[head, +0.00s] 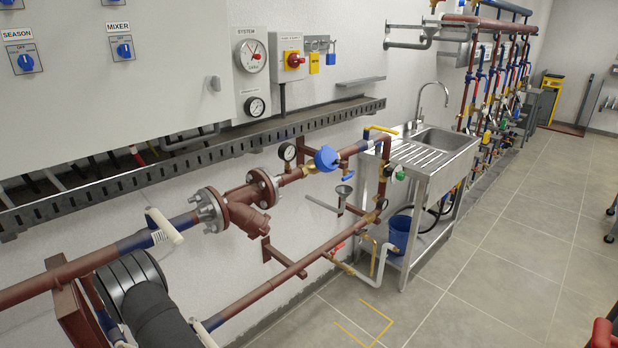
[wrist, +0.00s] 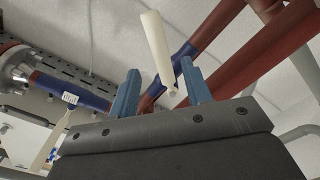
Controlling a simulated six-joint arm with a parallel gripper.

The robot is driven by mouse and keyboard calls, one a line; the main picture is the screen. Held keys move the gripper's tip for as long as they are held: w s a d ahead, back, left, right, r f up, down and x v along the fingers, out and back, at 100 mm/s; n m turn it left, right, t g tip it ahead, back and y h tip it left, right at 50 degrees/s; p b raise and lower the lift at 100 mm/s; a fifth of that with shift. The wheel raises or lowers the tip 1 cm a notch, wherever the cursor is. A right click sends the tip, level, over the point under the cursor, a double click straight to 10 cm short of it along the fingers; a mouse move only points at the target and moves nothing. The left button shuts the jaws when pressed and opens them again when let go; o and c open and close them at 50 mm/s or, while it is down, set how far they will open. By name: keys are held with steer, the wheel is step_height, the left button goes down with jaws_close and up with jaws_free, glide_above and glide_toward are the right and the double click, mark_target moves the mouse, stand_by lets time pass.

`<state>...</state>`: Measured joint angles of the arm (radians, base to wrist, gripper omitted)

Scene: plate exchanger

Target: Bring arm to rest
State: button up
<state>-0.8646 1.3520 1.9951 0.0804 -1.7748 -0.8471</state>
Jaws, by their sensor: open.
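My gripper (wrist: 161,90) shows in the wrist view with its two blue fingers spread apart and nothing held. A cream lever handle (wrist: 157,45) appears beyond and between the fingertips; I cannot tell the distance to it. Another cream handle (wrist: 58,135) hangs at the lower left of that view, by a blue and brown pipe. In the head view, a dark rounded part of my arm (head: 155,310) is at the lower left, close to the pipes. The gripper's fingers are not visible there. A cream handle (head: 165,226) sits on the upper pipe.
Brown pipes (head: 300,268) with a flanged strainer (head: 245,208) run along the wall beside the arm. A control panel (head: 110,85) and a cable tray (head: 180,150) are above. A steel sink (head: 430,155) stands further along.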

steer(key=x, duration=0.8)
steer(key=shift+w, duration=0.1)
steer(key=shift+d+r+n, duration=0.3)
steer(key=shift+r+n, duration=0.05)
steer(key=shift+n, duration=0.15)
stand_by(0.7)
